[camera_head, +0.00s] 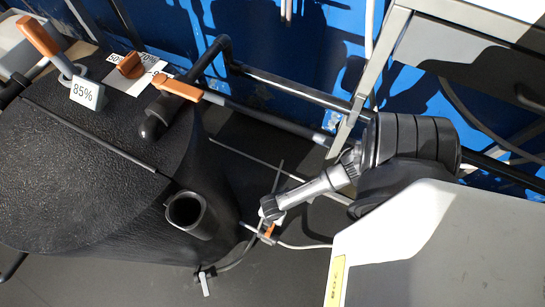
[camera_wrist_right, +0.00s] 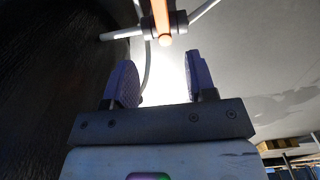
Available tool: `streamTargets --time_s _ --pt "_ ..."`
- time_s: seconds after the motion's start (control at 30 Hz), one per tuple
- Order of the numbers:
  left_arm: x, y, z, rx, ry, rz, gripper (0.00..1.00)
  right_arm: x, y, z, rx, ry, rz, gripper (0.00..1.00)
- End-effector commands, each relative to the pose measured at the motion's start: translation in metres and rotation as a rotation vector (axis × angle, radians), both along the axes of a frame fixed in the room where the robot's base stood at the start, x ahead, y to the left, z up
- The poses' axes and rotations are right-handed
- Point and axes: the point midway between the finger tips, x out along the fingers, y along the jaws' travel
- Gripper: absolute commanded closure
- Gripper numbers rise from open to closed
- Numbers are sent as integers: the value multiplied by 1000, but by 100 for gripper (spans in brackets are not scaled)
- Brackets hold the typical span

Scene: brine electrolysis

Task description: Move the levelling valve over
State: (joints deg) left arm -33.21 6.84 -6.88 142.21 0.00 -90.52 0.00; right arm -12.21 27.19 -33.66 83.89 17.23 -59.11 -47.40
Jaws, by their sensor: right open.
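A small valve with an orange lever (camera_head: 269,231) sits on a thin pale pipe low beside the black tank; I take it for the levelling valve. In the right wrist view its orange lever (camera_wrist_right: 160,14) stands beyond the fingertips, near the middle, with pale pipe on both sides. My right gripper (camera_head: 268,213) reaches down from the right, very close to this valve and partly covering it. In the wrist view the right gripper (camera_wrist_right: 163,75) is open, with nothing between its fingers. My left gripper is out of view.
The black tank (camera_head: 75,180) with an open spout (camera_head: 186,211) fills the left. Orange handles (camera_head: 177,87) and an 85% label (camera_head: 87,93) are on its top. A pale-handled valve (camera_head: 205,283) hangs below. A pale cabinet (camera_head: 440,250) stands at right.

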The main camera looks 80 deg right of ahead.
Motion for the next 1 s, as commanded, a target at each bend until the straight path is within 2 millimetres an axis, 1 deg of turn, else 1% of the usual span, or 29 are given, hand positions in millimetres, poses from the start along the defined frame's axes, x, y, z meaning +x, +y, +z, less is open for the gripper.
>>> streamTargets --time_s 0.03,0.2,0.4,0.5,0.6,0.73,1.0 --pt "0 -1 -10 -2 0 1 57 0 0 -12 0 1 -1 49" --pt "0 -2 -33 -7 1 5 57 0 1 -46 0 1 -4 49" --pt "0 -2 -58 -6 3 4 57 0 1 -83 0 1 -4 49" --pt "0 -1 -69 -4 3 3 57 0 1 -97 0 0 -3 49" --pt "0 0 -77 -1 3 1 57 0 1 -109 0 0 -3 49" --pt "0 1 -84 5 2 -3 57 0 1 -120 1 0 -4 49" --pt "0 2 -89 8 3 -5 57 0 1 -127 1 -1 -3 49"
